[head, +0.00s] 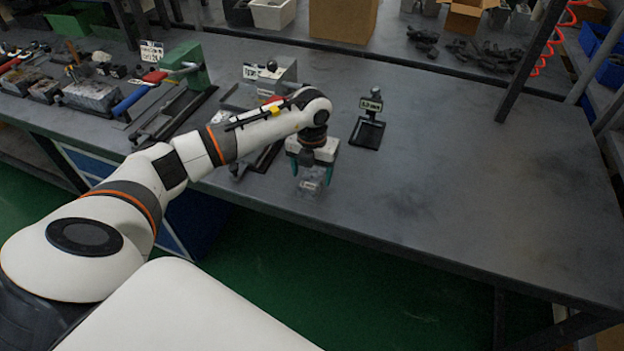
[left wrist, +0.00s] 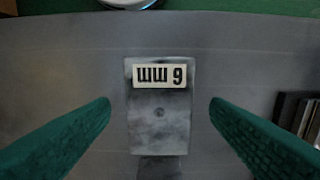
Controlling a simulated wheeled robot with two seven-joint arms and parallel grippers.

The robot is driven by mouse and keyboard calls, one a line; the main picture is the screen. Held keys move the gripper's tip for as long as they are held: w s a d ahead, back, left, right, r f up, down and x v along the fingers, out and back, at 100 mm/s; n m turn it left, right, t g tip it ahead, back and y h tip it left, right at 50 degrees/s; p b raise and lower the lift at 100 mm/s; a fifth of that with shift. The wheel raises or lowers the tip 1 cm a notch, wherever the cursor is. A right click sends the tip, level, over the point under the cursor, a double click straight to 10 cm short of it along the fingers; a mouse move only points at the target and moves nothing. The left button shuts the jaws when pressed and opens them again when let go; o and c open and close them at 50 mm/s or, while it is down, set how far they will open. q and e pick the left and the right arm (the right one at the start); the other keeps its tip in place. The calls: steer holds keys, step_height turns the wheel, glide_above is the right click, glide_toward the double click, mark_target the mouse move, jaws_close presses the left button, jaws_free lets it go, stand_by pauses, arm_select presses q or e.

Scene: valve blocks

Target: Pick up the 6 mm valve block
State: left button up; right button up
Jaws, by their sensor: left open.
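The 6 mm valve block (head: 311,185) is a small grey block on the workbench near its front edge. My left gripper (head: 312,175) is above the block, pointing down. In the left wrist view its two teal fingers (left wrist: 160,103) are open on either side of the block, with gaps on both sides. My right gripper is not in view.
A small black stand (head: 368,133) with a label stands behind and right of the gripper. A green-and-grey tool (head: 187,67) and several metal blocks lie left. Boxes and dark parts sit at the back. The bench (head: 470,180) is clear to the right.

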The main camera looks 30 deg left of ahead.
arm_select(q)
steer(key=shift+f, duration=1.2)
steer(key=shift+w, duration=0.1)
steer(key=c, duration=1.3)
steer(key=shift+r, duration=0.15)
steer(key=shift+c, duration=0.2)
